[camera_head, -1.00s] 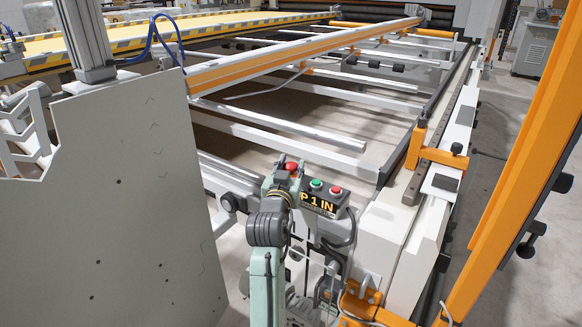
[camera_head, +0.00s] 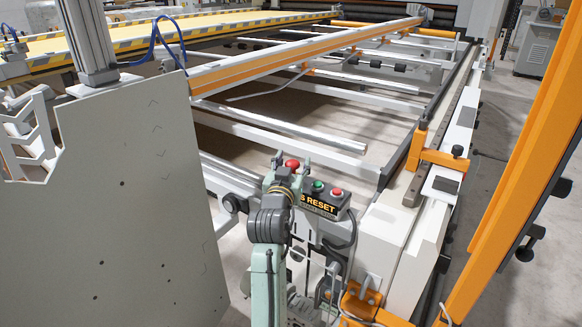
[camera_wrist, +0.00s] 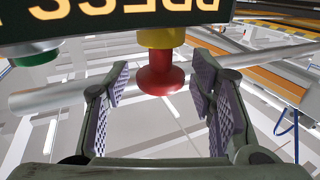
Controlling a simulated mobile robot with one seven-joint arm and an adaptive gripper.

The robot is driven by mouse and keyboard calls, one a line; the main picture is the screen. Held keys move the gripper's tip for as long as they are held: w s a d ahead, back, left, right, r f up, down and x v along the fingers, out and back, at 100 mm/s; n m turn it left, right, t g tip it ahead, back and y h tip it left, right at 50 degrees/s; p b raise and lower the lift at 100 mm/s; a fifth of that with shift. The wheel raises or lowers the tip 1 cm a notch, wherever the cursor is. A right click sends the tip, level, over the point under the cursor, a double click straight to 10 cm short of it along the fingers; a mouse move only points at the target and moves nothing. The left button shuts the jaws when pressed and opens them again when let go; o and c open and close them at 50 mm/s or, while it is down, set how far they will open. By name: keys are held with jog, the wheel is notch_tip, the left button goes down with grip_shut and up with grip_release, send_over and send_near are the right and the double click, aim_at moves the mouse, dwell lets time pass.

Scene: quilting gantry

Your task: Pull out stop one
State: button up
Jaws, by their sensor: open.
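Stop one is a red mushroom knob (camera_wrist: 160,72) on a yellow collar, seen in the wrist view with a red neck showing between head and collar. It also shows as a red knob (camera_head: 291,164) beside the control box in the head view. My gripper (camera_wrist: 158,88) is open, with a padded finger on each side of the knob and a gap to both. In the head view my gripper (camera_head: 292,167) is around the knob at the box's left end. The control box (camera_head: 322,201) has a lit display whose visible part reads "S RESET".
A large grey panel (camera_head: 135,200) stands at left. The gantry's orange beam (camera_head: 300,58) and rails lie behind.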

jog(key=s+a, duration=0.2)
jog(key=s, duration=0.9)
jog(key=shift+s+a, duration=0.15)
jog(key=shift+s, duration=0.2)
